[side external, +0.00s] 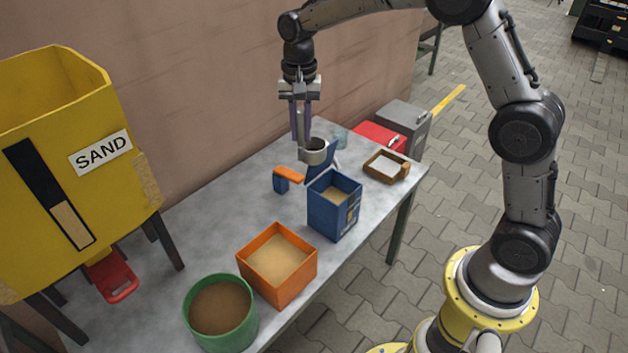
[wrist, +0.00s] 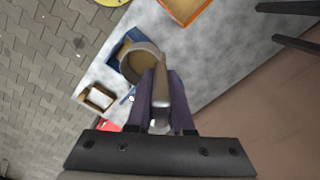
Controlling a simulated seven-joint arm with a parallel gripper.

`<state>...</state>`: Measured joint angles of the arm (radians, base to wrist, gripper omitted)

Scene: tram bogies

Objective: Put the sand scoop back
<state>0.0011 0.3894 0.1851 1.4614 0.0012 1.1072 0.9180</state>
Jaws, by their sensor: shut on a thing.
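My gripper (side external: 302,140) is shut on the handle of the sand scoop (side external: 316,152), a grey metal cup. It holds the scoop in the air above the far part of the table. In the wrist view the scoop (wrist: 139,62) extends from between my fingers (wrist: 162,90), and its bowl overlaps the blue box (wrist: 118,45). In the side view the blue box (side external: 333,212), with its lid raised, stands just below and right of the scoop and holds sand. I cannot tell whether the scoop's bowl is empty.
An orange box (side external: 278,290) of sand and a green tub (side external: 222,340) stand nearer. An orange-and-blue object (side external: 284,179) lies left of the blue box, and a brown tray (side external: 387,176) right. A yellow SAND bin (side external: 120,185) stands left. A wall (side external: 205,95) runs behind.

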